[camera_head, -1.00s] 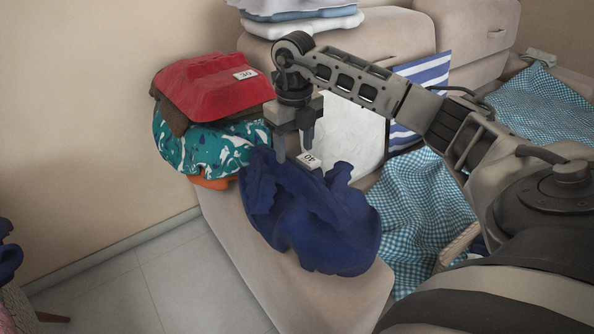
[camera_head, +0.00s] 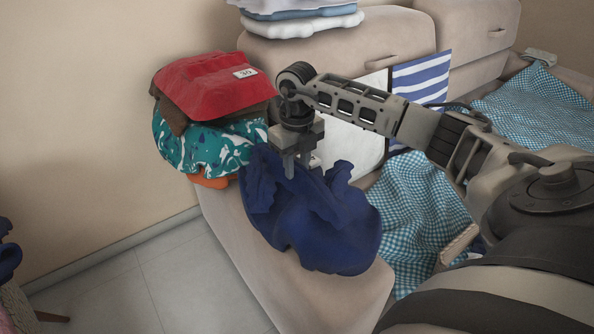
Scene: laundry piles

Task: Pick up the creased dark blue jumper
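The creased dark blue jumper (camera_head: 325,227) lies bunched on the front arm of the beige sofa, with folds standing up at its top. My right gripper (camera_head: 297,165) points down at the upper back of the jumper. Its fingers are close together, with dark blue folds around their tips, and it looks shut on the cloth. The exact grip point is partly hidden by the folds. My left gripper is not in view.
A red garment with a white label (camera_head: 212,88) tops a pile with a teal patterned cloth (camera_head: 208,146), left of the jumper. A blue checked cloth (camera_head: 425,215) lies on the sofa (camera_head: 240,232) to the right. Folded light clothes (camera_head: 300,22) sit behind.

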